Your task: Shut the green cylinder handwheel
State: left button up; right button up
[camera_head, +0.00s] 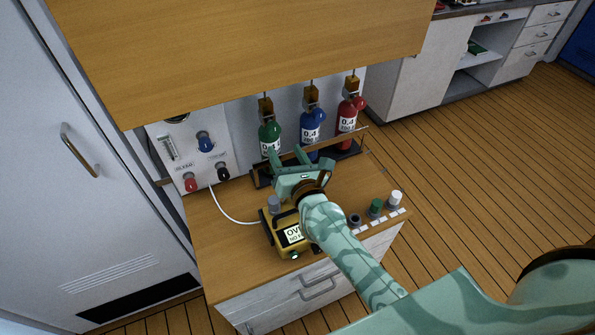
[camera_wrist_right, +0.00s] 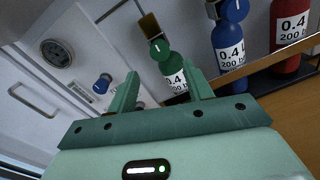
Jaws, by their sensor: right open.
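The green cylinder (camera_head: 269,142) stands upright at the left end of a row of three in a rack at the back of the bench. Its round green handwheel (camera_wrist_right: 158,47) with a pale mark shows in the right wrist view, below a brass-coloured block. My right gripper (camera_head: 287,157) is in front of the green cylinder, fingers pointing toward it. In the right wrist view its two fingers (camera_wrist_right: 163,92) are apart with nothing held, and the green cylinder (camera_wrist_right: 175,72) shows beyond and between them. The handwheel is apart from the fingers. My left gripper is in neither view.
A blue cylinder (camera_head: 312,126) and a red cylinder (camera_head: 347,116) stand to the right, behind a rail (camera_head: 330,142). A wooden cabinet (camera_head: 250,50) overhangs the row. A yellow device (camera_head: 281,232) sits below my right wrist. A valve panel (camera_head: 190,150) is at left.

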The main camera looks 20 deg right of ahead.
jog(key=s, duration=0.7)
jog(key=shift+s+b, duration=0.2)
jog(key=shift+b, duration=0.15)
